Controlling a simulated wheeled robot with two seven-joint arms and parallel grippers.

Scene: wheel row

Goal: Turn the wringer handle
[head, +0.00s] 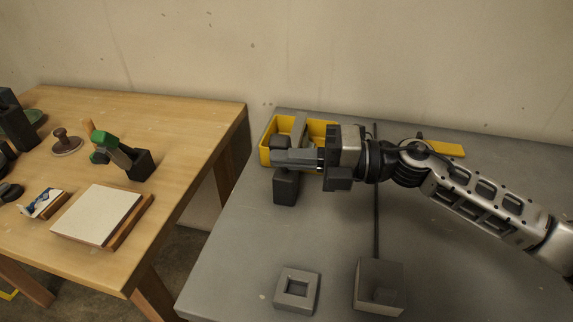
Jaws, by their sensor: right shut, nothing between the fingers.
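The wringer appears to be the yellow open-topped box (266,153) with a grey bar (301,128) across it, at the back left of the grey table. The bar looks like its handle, but its lower end is hidden behind my gripper. My right gripper (290,160) reaches in from the right and points left across the front of the box. It is shut with nothing between its fingers. A dark block (286,187) shows just below the fingers; I cannot tell whether it touches them. My left gripper is not in view.
On the grey table (236,250) are a square grey frame (297,291), a grey box (367,285) at the front and a flat yellow piece (445,149) behind my arm. A wooden table (190,125) at left holds a white-topped board (98,214) and a green-topped tool (105,140). A gap separates the tables.

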